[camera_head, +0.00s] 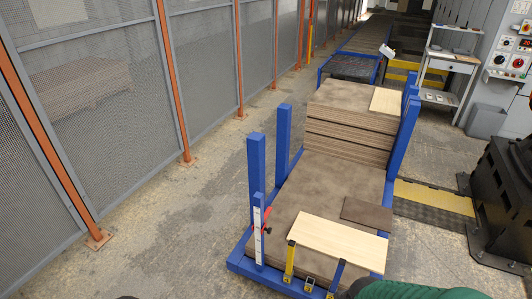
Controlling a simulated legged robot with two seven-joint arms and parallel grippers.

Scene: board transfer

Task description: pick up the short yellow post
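A short yellow post (290,261) stands near the front edge of the blue cart (244,267), with a dark cap at its top. It is close to the front left corner of a pale wooden board (338,241). A short blue post (336,275) stands to its right, by the same board. Small yellow sockets with dark marks, one of them empty (309,285), show along the cart's front edge. Neither gripper can be made out in the view.
Tall blue posts (256,165) rise at the cart's sides. A white strip with a red clamp (265,222) is at front left. Stacked boards (345,130) fill the back. A green rounded shape (415,290) cuts into the bottom edge. Floor on the left is clear up to the mesh fence.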

